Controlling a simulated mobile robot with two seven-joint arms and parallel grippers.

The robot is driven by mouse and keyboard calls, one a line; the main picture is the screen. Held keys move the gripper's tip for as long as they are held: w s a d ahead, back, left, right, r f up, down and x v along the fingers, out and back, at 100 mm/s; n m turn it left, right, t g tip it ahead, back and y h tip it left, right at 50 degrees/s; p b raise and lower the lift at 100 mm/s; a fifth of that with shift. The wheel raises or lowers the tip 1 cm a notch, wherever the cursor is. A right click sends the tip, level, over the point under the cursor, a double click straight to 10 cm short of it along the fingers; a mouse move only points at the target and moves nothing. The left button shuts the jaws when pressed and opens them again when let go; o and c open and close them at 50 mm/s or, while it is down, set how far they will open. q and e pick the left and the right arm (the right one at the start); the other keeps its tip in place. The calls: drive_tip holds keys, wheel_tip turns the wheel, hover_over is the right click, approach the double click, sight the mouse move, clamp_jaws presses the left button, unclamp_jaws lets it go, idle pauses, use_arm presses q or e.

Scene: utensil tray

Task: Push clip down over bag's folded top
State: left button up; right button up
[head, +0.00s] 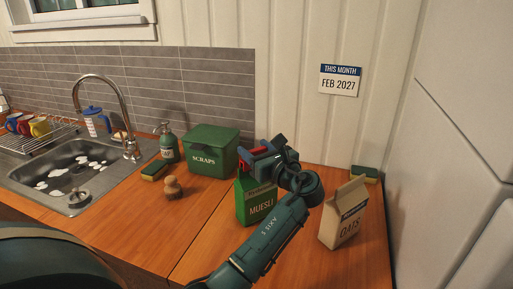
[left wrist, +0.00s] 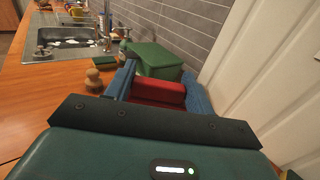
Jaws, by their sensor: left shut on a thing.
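My left gripper (head: 256,151) is shut on a red clip (head: 250,155), right at the top of the green muesli bag (head: 256,208). The bag stands upright on the counter, its upper right part hidden by my gripper and arm. In the left wrist view the red clip (left wrist: 158,92) lies across between the two blue fingers (left wrist: 160,82). The bag does not show there, hidden below the clip. I cannot tell whether the clip touches the bag's top or sits over it. My right gripper is not in view.
A tan oats bag (head: 343,215) stands to the right of my arm. A green scraps bin (head: 211,150) is behind and left of the muesli bag. A small wooden figure (head: 172,188), soap bottle (head: 168,145) and sponge (head: 153,170) stand near the sink (head: 62,173). Another sponge (head: 365,173) lies by the wall.

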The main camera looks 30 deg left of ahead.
use_arm(q)
drive_tip(key=shift+f, duration=0.55)
drive_tip(key=o, duration=1)
drive_tip(key=shift+o, duration=0.2)
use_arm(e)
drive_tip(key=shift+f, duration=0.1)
use_arm(q)
drive_tip(key=b+v, duration=0.2)
drive_tip(key=v, duration=1.1)
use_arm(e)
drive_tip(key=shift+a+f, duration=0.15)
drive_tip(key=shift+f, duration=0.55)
use_arm(q)
drive_tip(key=shift+d, duration=0.1)
